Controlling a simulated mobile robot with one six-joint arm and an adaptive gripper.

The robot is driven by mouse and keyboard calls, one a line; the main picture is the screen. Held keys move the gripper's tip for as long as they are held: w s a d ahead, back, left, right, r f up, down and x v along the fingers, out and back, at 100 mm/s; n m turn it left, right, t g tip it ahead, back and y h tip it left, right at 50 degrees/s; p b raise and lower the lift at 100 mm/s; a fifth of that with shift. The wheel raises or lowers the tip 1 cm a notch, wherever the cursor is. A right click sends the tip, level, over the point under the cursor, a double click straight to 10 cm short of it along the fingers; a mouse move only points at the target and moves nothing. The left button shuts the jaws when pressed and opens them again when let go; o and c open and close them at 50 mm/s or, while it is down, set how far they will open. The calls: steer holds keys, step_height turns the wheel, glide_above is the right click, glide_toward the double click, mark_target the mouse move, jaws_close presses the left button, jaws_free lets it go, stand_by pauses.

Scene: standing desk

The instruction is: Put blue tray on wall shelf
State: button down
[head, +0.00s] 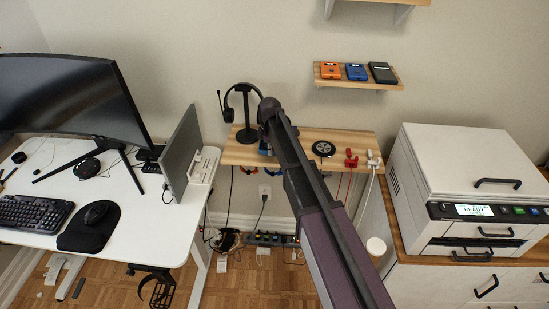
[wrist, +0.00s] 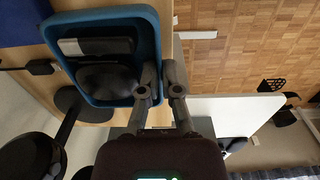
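The blue tray (wrist: 100,14) fills the upper left of the wrist view, with a flat dark grey item (wrist: 97,46) and a dark rounded item (wrist: 108,80) inside. My gripper (wrist: 160,72) has one finger inside the tray's side wall and one outside, close together with the wall between them; it looks shut on the rim. The wall shelf (head: 358,85) is up on the wall, bearing orange, blue and black boxes.
A headset stand (head: 246,112) is left of my arm on the wooden ledge (head: 232,156). A round black item (head: 323,149) and red and white hooks are to its right. Another shelf (head: 385,2) is higher.

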steer(key=shift+f+b, duration=1.05)
steer(key=shift+f, duration=0.35)
steer(key=shift+f, duration=0.1)
steer(key=c, duration=0.8)
jaws_free()
steer(key=shift+r, duration=0.2)
step_height(320, 180, up, 12)
steer(key=p, duration=1.2)
steer(key=shift+s, duration=0.15)
